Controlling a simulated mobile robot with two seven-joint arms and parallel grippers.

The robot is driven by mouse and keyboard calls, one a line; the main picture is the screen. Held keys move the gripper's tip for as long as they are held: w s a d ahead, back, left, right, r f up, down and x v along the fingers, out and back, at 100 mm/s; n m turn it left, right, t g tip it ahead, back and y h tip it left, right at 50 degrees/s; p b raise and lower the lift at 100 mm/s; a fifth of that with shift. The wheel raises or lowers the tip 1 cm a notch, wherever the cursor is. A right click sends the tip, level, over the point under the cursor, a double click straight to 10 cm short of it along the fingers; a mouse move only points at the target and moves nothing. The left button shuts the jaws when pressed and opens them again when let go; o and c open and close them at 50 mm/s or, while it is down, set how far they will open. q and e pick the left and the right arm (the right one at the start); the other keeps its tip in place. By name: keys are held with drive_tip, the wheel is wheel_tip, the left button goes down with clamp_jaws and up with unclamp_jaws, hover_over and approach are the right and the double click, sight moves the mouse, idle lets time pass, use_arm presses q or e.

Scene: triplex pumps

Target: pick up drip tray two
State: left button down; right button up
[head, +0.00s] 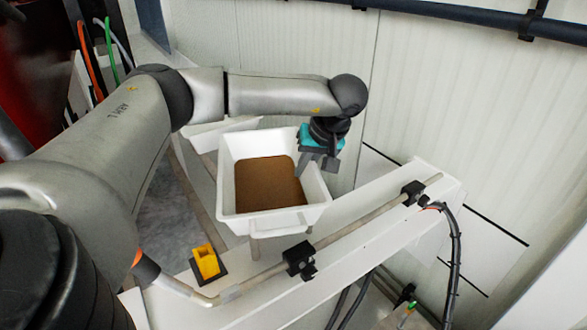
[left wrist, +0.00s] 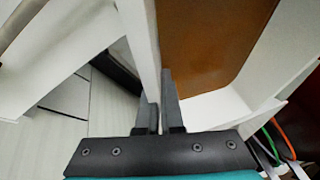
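A white drip tray (head: 227,185) with brown contents sits in the middle of the head view, with a handle-like bar on its near side. I cannot read any number on it. My left gripper (head: 318,164) reaches down at its right wall. In the left wrist view the tray's white wall (left wrist: 141,45) runs down between the two close fingers of the left gripper (left wrist: 160,108), one inside and one outside. The fingers look shut on the wall. Whether the tray touches its support is hidden. My right gripper is not in view.
A second white tray or ledge (head: 212,130) shows partly behind my arm. A pipe with black clamps (head: 299,260) runs along the white beam (head: 385,228) in front. A yellow block (head: 206,262) stands at the near left. The wall panel (head: 440,100) is close on the right.

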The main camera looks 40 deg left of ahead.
use_arm(q)
drive_tip(key=shift+r, duration=0.2)
wheel_tip(320, 180, up, 20)
drive_tip(key=p, duration=0.1)
drive_tip(key=shift+f, duration=0.25)
idle(0.6)
